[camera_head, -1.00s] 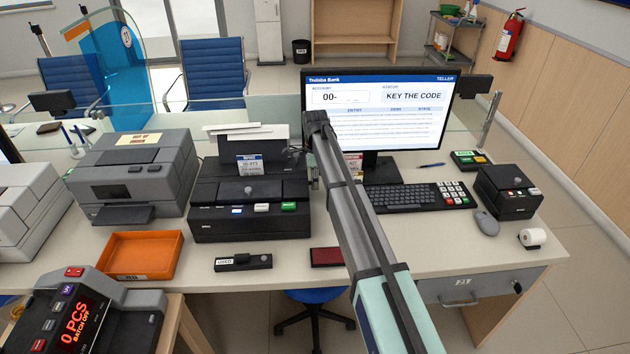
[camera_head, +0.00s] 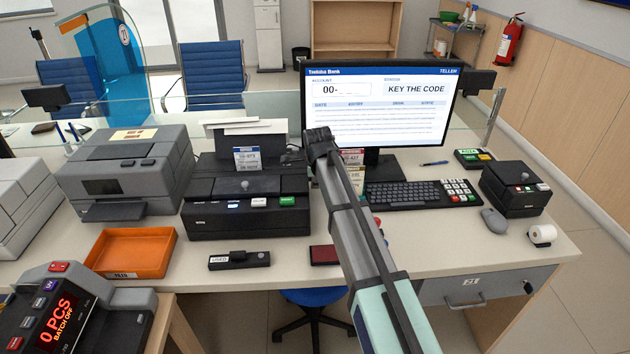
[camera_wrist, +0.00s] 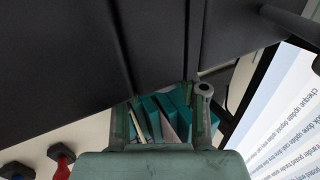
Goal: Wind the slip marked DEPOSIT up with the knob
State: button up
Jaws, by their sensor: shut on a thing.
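A small white slip with a blue header (camera_head: 247,157) stands upright at the back of the black slip printer (camera_head: 247,215); its header is too small to read. Slips with red and tan headers (camera_head: 352,157) show partly behind my arm. My gripper (camera_head: 318,150) is at the printer's right side, by its back corner. In the wrist view my gripper (camera_wrist: 165,118) is close against dark housing, its teal pads around something. It is shut on what seems to be the side knob, which the fingers and arm hide.
The monitor (camera_head: 382,115) and keyboard (camera_head: 420,194) stand close to the right of my arm. An orange tray (camera_head: 130,252), a black stamp (camera_head: 239,260) and a dark red pad (camera_head: 325,255) lie in front. A grey printer (camera_head: 125,172) stands to the left.

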dwell(0.3)
jog(key=o, duration=1.1)
jog(key=shift+o, duration=0.2)
jog(key=shift+r, duration=0.1)
jog(key=a+v, duration=0.1)
jog(key=v, duration=1)
jog(key=shift+s+d+r, duration=0.25)
jog(key=shift+d+r, duration=0.15)
jog(key=shift+d, duration=0.1)
